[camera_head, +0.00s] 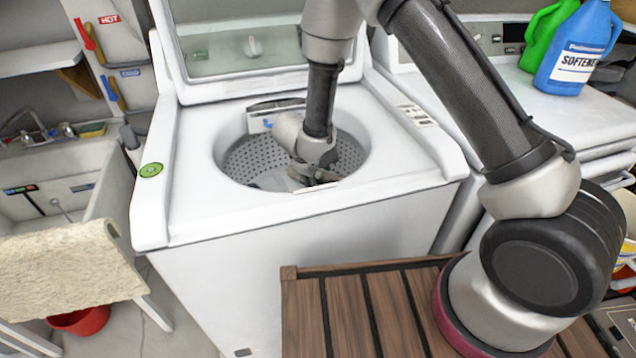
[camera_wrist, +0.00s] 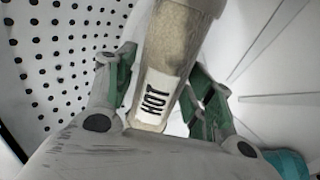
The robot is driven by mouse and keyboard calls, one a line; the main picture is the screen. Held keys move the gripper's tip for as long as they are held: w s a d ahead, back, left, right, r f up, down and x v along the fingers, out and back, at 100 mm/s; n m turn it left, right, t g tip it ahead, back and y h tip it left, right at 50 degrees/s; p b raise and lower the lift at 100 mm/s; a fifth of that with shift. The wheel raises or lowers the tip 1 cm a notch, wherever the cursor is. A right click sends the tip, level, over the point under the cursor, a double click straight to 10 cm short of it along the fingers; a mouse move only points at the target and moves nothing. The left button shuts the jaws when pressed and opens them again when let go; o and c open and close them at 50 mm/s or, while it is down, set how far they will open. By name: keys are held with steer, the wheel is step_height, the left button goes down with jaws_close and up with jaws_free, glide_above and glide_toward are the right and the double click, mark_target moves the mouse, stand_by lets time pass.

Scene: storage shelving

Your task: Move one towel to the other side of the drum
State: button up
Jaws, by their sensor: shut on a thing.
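The drum (camera_head: 240,160) is the round perforated tub of an open white top-loading washer. Its holed wall also shows in the wrist view (camera_wrist: 70,60). My gripper (camera_head: 318,178) reaches down inside the drum. In the wrist view my gripper (camera_wrist: 165,85) has its two green-padded fingers on either side of a beige, post-like thing (camera_wrist: 178,38) with a white HOT label, and is shut on it. I cannot tell whether this is a towel or a fixed part. A teal patch, perhaps cloth (camera_wrist: 288,163), shows at the lower right. A cream towel (camera_head: 65,270) hangs over the sink's front at left.
The washer's raised lid (camera_head: 240,50) stands behind the drum. A utility sink (camera_head: 60,185) is at left, with a red bucket (camera_head: 82,320) below. A blue softener bottle (camera_head: 575,55) and a green bottle (camera_head: 540,40) stand at upper right. A slatted wooden surface (camera_head: 345,310) is in front.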

steer(key=shift+f, duration=1.5)
steer(key=shift+f, duration=0.2)
steer(key=shift+f, duration=0.35)
steer(key=o, duration=1.5)
